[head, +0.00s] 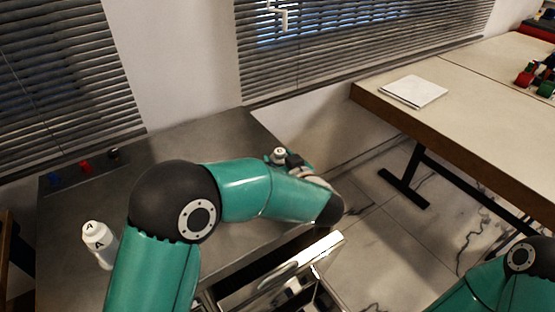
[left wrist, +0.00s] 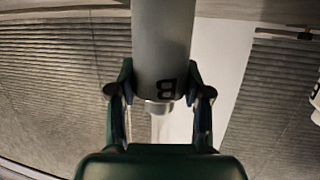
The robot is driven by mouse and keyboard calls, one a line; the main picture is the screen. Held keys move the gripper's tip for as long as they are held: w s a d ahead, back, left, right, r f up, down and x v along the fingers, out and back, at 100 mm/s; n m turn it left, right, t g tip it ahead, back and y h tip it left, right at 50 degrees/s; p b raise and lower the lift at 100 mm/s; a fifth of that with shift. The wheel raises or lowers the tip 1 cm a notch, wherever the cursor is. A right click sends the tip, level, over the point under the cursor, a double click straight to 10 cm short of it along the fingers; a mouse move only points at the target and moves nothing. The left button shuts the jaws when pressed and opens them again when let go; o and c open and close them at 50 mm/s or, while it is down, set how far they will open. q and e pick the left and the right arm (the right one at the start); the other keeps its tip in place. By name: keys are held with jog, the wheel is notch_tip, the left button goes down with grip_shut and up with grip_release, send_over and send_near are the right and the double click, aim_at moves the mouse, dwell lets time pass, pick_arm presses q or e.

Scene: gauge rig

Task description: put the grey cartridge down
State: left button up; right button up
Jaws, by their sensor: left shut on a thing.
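The grey cartridge (left wrist: 162,42) is a cylinder marked with an upside-down B in the left wrist view. My left gripper (left wrist: 160,88) is shut on it, with one finger on each side. The cartridge's far part runs out of the top of that view, and a narrower end piece shows below the fingers. In the head view my left gripper (head: 290,160) is mostly hidden behind my forearm. A small pale capped top (head: 278,155) shows beside it; I cannot tell whether this is the held cartridge. My right gripper is out of view.
A grey-white bottle marked A (head: 98,244) stands on the dark table (head: 160,145) at left. Blue, red (head: 85,167) and black knobs sit along its back left. A shiny metal frame (head: 300,262) is at front. A wooden table (head: 455,95) stands right, with a white pad (head: 414,90).

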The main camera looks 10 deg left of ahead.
pick_arm(q)
jog(key=o, duration=1.3)
jog(key=shift+r, duration=0.1)
jog(key=v, duration=1.2)
